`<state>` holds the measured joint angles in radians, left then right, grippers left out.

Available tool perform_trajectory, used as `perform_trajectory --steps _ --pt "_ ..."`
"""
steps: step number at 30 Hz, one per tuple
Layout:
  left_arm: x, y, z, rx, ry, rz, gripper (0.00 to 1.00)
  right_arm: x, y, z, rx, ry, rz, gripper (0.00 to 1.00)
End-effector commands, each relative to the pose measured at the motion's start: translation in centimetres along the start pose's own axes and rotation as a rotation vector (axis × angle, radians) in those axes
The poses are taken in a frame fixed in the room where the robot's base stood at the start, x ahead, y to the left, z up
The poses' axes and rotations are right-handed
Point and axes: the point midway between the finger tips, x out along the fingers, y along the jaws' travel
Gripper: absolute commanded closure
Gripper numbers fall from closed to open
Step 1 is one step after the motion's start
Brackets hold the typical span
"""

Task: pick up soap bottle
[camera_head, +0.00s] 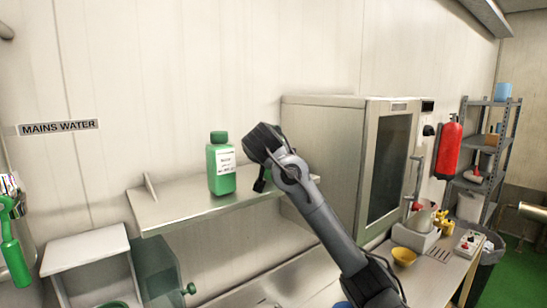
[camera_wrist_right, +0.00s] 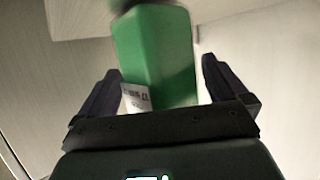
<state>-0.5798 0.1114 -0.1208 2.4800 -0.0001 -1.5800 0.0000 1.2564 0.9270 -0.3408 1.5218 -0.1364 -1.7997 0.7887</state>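The soap bottle (camera_head: 221,170) is green with a dark green cap and a white label. It stands upright on a metal wall shelf (camera_head: 170,214). My right gripper (camera_head: 262,184) is just to the right of the bottle, its arm coming up from the lower right. In the right wrist view the bottle (camera_wrist_right: 157,58) lies ahead, between the two dark fingers of the right gripper (camera_wrist_right: 160,88). The fingers are open, with gaps on both sides of the bottle. My left gripper does not show.
A large steel cabinet (camera_head: 323,140) with a dark door stands right of the shelf. A yellow bowl (camera_head: 403,257) sits on the counter at right. A red extinguisher (camera_head: 448,150) hangs on the wall. The shelf left of the bottle is mostly clear.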

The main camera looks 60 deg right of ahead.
Motion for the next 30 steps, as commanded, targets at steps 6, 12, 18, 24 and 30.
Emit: perform_trajectory --steps 6,12,18,24,30 --pt "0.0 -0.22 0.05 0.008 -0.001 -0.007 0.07 -0.02 -0.01 0.0 0.0 0.0 0.0 0.34" --pt "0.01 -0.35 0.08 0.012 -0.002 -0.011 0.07 -0.02 0.0 0.0 0.0 0.0 0.0 0.64" --pt "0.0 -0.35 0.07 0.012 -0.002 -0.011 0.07 -0.08 0.02 -0.1 0.002 0.002 -0.001 0.73" --pt "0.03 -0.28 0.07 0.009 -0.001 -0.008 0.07 -0.12 0.02 -0.23 0.002 0.001 -0.002 0.73" --pt "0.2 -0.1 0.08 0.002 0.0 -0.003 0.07 -0.44 0.01 -0.97 0.003 0.002 -0.003 0.73"
